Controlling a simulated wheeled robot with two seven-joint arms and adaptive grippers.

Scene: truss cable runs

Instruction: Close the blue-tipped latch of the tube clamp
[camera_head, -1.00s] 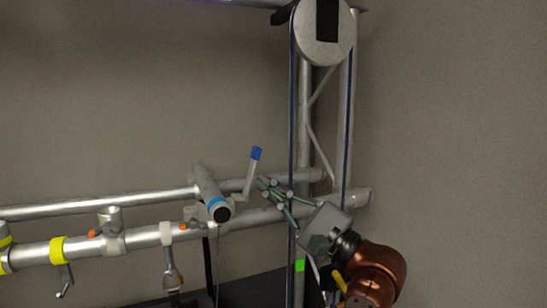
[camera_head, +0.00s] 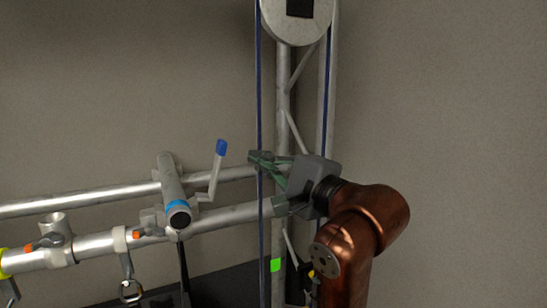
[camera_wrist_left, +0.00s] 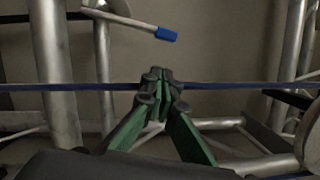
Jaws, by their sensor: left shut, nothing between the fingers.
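The latch is a pale lever with a blue tip (camera_head: 221,147). It stands up, leaning slightly right, beside the tube clamp (camera_head: 178,207) with a blue band around its short tube. My left gripper (camera_head: 257,157), green-fingered, is shut and empty, right of the blue tip and apart from it. In the left wrist view the shut fingertips (camera_wrist_left: 158,78) lie below the blue tip (camera_wrist_left: 166,34), with a gap in the picture. The lever there runs in from the upper left. The clamp's jaw is not clear in that view. My right gripper is not in view.
A blue line (camera_head: 258,90) runs vertically close by my left fingertips; whether they touch is unclear. A truss upright (camera_head: 283,95) stands behind. Horizontal tubes (camera_head: 95,200) with orange-tipped fittings (camera_head: 136,235) lie left. Space above the lever is clear.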

